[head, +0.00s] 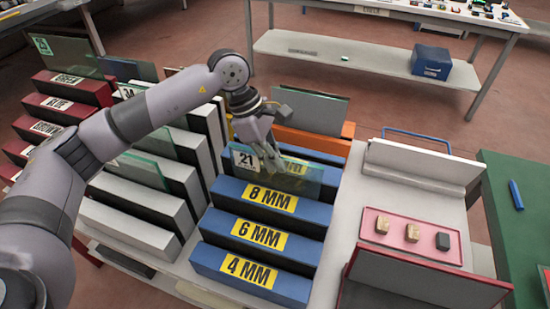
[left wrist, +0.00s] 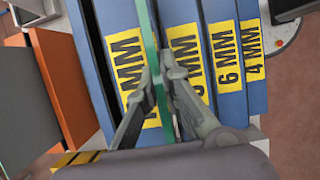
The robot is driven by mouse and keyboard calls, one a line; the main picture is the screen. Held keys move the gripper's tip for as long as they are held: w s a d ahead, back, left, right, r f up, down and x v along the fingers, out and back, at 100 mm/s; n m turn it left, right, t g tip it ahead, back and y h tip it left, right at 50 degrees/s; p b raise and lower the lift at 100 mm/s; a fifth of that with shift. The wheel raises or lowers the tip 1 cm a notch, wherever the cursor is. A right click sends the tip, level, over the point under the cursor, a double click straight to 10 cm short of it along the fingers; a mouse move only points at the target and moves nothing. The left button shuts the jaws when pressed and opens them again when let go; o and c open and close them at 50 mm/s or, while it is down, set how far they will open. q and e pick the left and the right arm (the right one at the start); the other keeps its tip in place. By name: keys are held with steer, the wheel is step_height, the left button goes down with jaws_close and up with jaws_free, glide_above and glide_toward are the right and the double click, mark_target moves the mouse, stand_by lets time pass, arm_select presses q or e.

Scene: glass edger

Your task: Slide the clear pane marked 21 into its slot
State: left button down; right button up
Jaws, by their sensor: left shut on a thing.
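The clear pane marked 21 (head: 306,184) is greenish and stands upright, with its white 21 label (head: 245,158) at its upper left corner. My left gripper (head: 272,165) is shut on its top edge. In the left wrist view the pane (left wrist: 148,38) is a thin green edge between the gripper's fingers (left wrist: 158,84). It lies between the blue 8 MM block (head: 268,196) and the blue block behind, whose label is partly covered. I cannot tell how deep its lower edge sits. The blue 6 MM block (head: 258,235) and 4 MM block (head: 249,270) are in front.
White blocks with panes (head: 140,168) stand close on the left. An orange block (head: 308,138) and a grey panel (head: 316,111) are behind. A pink tray (head: 408,239) with small blocks is on the right. A green table (head: 508,205) is at far right.

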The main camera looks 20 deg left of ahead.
arm_select(q)
steer(key=c, duration=1.7)
jaws_free()
steer(key=v, duration=1.2)
steer(key=shift+s, duration=0.1)
